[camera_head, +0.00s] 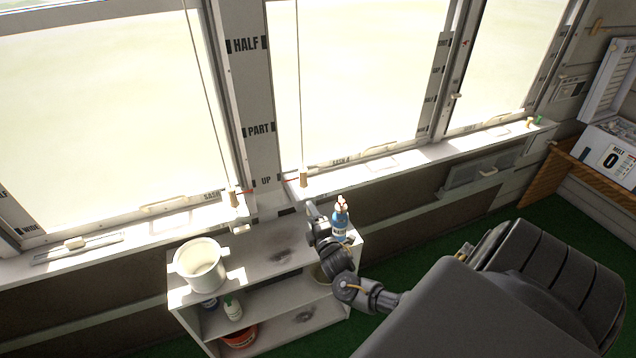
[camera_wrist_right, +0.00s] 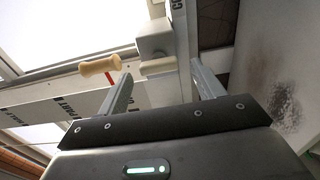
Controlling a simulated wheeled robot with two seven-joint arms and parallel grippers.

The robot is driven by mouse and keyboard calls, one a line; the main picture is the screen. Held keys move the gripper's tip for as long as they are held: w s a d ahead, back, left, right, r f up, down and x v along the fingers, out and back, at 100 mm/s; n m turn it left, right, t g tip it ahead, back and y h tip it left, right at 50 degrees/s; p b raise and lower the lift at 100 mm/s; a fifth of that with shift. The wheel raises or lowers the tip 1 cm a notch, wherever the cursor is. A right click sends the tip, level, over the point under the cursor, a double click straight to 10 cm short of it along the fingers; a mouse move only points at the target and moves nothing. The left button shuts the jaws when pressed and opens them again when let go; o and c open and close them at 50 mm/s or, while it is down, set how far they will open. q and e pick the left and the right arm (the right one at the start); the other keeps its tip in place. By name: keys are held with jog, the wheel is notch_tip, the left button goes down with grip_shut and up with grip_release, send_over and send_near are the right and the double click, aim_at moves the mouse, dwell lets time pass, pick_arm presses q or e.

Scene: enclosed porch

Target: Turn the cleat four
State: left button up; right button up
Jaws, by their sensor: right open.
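No label reading cleat four is legible. In the right wrist view, a pale block (camera_wrist_right: 153,38) with a rounded cream bar (camera_wrist_right: 158,66) at its lower end, possibly a cleat, stands beyond and between my right fingertips. My right gripper (camera_wrist_right: 160,82) is open, with a gap between its fingers and nothing in it. In the head view my right gripper (camera_head: 314,212) is over the shelf by the sill, beside a blue bottle (camera_head: 340,222); its fingers are partly hidden there. My left gripper is not in view.
A wooden cord pull (camera_wrist_right: 100,65) lies left of the block in the wrist view. A white pot (camera_head: 200,268) stands on the low shelf (camera_head: 255,262), with bottles and an orange-red tub below. Window posts, cords and the sill (camera_head: 415,153) are close to the arm.

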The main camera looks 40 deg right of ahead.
jog(key=b+v, duration=0.1)
jog(key=v, duration=0.8)
jog(key=s+a+f+m+g+y+b, duration=0.1)
jog(key=s+f+m+g, duration=0.25)
jog(key=f, duration=0.65)
jog(key=s+f+m+g+y, duration=0.15)
jog(key=s+f, duration=0.35)
jog(key=f, duration=0.5)
jog(key=s+a+f+m+g+y+b, duration=0.1)
jog(key=s+f+m+g, duration=0.25)
jog(key=f, duration=0.65)
jog(key=s+a+f+m+g, duration=0.1)
jog(key=s+a+f, duration=0.3)
jog(key=s, duration=0.5)
jog(key=s+a+f+m+g+y+b, duration=0.1)
jog(key=s+a+f+g, duration=0.3)
jog(key=s+f, duration=0.3)
jog(key=s+a+f+m+g+y+b, duration=0.1)
jog(key=s+f, duration=0.4)
jog(key=s, duration=0.8)
jog(key=a+g, duration=0.1)
jog(key=a, duration=0.1)
jog(key=shift+s+a+f, duration=0.2)
jog(key=shift+a, duration=0.2)
jog(key=shift+m+g, duration=0.25)
